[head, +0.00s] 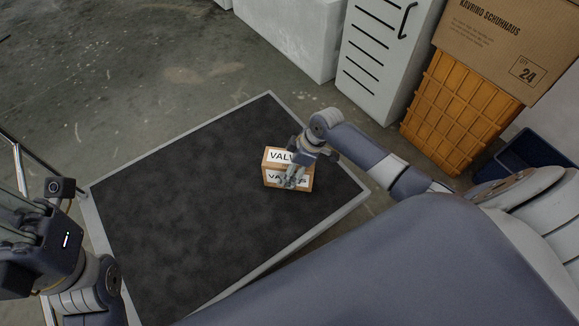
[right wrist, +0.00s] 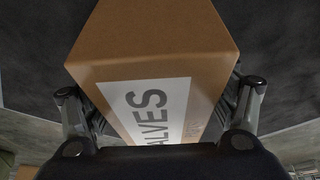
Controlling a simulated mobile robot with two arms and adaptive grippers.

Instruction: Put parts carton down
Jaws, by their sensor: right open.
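The parts carton (head: 272,178) is a small brown box with white labels reading "VALVES". It rests on the dark mat (head: 170,210) with a light grey border, toward the mat's right side. My right gripper (head: 292,180) is at the carton, partly covering its labels. In the right wrist view the carton (right wrist: 150,45) fills the middle, between the two open fingers of my right gripper (right wrist: 160,115). Whether the fingers touch its sides I cannot tell. My left arm shows at the left edge of the head view; its fingertips are not visible.
A white cabinet (head: 385,60) with dark slots stands beyond the mat. An orange crate (head: 455,108) with a large brown carton (head: 505,45) on top stands right of it. A dark blue bin (head: 535,148) is at the far right. The mat's left and middle are clear.

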